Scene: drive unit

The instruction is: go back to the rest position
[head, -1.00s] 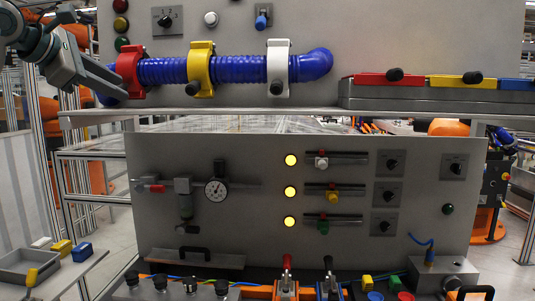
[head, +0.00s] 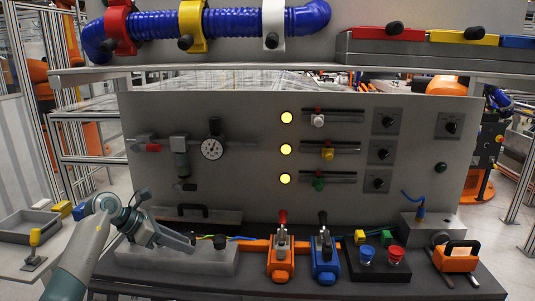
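My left arm comes in from the lower left. Its gripper (head: 191,243) is low over the grey block with dark knobs at the front left of the bench, its fingers pointing right beside a black knob (head: 219,241). I see the fingers side-on and cannot tell whether they are apart or whether they touch the block. Nothing held shows between them. My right gripper is not in view.
The drive unit's upright panel (head: 235,190) stands behind the gripper. A black handle (head: 182,211) is close behind it. Orange (head: 281,262) and blue (head: 325,259) clamps stand to the right. A side table with a grey tray (head: 28,226) is at left.

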